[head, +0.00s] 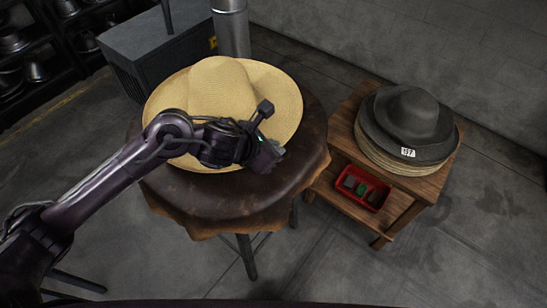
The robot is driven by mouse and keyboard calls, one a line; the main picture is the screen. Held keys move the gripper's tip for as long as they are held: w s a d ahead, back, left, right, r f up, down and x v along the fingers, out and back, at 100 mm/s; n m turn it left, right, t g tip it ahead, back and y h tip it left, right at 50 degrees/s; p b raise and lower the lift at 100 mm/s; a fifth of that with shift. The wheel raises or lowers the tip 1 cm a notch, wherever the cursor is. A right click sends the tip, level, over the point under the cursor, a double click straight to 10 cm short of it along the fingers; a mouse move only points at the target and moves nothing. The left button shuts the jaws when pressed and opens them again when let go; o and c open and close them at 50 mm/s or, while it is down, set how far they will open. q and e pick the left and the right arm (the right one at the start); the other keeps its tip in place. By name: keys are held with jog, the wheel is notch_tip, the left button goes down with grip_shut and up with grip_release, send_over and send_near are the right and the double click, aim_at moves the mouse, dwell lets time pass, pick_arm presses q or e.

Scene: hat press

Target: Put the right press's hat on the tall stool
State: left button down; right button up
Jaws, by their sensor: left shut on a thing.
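The straw hat (222,88), pale yellow with a wide brim and a rounded crown, is over the round stool (290,185) with a dark brown leather top. The hat is crown up, and its brim covers much of the stool's top. I cannot tell whether the brim rests fully on the leather. My left gripper (272,155) is at the near right edge of the brim, shut on the straw hat. My left forearm and wrist hide part of the near brim. My right gripper is out of view.
A wooden side table (420,188) on the right bears a stack of hats with a grey felt hat (408,118) on top. A red tray (362,188) sits on its lower shelf. A grey machine box (160,50) and a metal pipe (232,30) stand behind the stool.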

pick_arm(q)
notch_tip(320, 180, down, 4)
jog(key=shift+f, duration=0.25)
jog(key=c, duration=1.5)
grip_release()
jog(key=shift+c, duration=0.2)
jog(key=shift+r, duration=0.1)
jog(key=v, duration=1.2)
